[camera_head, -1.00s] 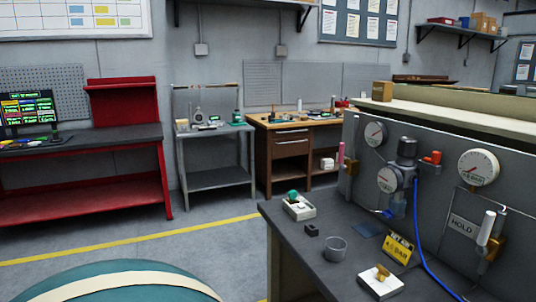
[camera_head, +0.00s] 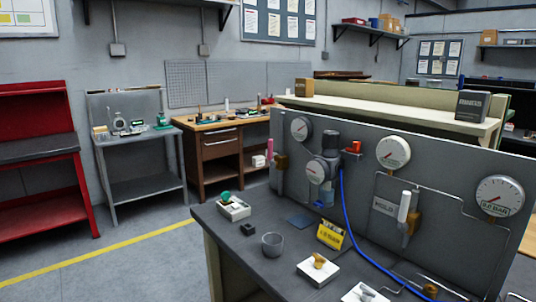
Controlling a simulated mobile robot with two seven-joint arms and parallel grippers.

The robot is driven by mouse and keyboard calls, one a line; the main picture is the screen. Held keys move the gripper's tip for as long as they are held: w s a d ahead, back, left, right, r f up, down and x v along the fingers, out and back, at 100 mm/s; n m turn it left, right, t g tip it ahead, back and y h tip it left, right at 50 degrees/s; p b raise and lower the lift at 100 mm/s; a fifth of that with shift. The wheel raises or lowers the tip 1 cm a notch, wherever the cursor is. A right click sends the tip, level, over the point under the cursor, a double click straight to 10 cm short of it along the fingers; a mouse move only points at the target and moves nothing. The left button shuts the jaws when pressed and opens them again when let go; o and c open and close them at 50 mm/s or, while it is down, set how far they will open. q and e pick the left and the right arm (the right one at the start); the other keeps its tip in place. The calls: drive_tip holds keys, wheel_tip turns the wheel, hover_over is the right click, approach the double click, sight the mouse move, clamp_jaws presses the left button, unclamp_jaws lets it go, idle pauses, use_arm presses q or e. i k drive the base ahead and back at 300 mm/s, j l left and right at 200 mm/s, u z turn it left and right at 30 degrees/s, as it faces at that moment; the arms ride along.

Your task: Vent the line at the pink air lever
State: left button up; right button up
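The pink air lever (camera_head: 270,150) stands upright on a brass valve body (camera_head: 281,164) at the left end of the grey panel (camera_head: 345,152). A white lever (camera_head: 404,206) stands upright on another brass valve further right, beside a HOLD plate (camera_head: 384,206). A small red-orange handle (camera_head: 354,147) sits by the regulator (camera_head: 330,145). A blue hose (camera_head: 347,215) runs down from there. Neither of my grippers is in view.
The dark bench top (camera_head: 262,248) holds a white box with a green knob (camera_head: 233,208), a small black block (camera_head: 247,229), a grey cup (camera_head: 272,245), a yellow sign (camera_head: 331,235) and a white block with a brass piece (camera_head: 318,270). Open floor (camera_head: 130,265) lies to the left.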

sight(273, 163)
drive_tip(key=i+j, duration=0.25)
drive_tip(key=j, duration=0.15)
drive_tip(key=i+j, duration=0.3)
drive_tip(key=i+j+z, duration=0.2)
drive_tip(key=j+z, duration=0.25)
drive_tip(key=i+j+z, duration=0.2)
drive_tip(key=j, duration=0.2)
